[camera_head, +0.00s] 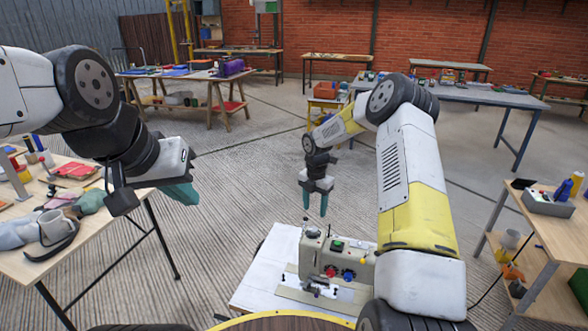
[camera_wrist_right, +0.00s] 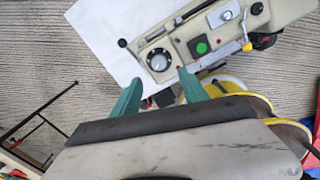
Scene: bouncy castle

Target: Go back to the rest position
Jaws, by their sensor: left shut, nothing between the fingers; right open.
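My left gripper (camera_head: 182,194) is at the left of the head view, beside and above the left table. Its teal fingers are shut with nothing between them. My right gripper (camera_head: 315,204) points down in the middle of the head view, behind and above the sewing machine (camera_head: 338,258). Its teal fingers are apart and empty. In the right wrist view the open fingers (camera_wrist_right: 160,98) show in front of the machine (camera_wrist_right: 205,40), with its dial and green button. I cannot tell the exact gap between fingers and machine.
The machine stands on a white tabletop (camera_head: 262,268) in front of me. A left table (camera_head: 22,262) holds cloth, a mug and tools. A right wooden table (camera_head: 560,235) holds a grey bin (camera_head: 548,203) and bottles. The concrete floor (camera_head: 250,180) between is clear.

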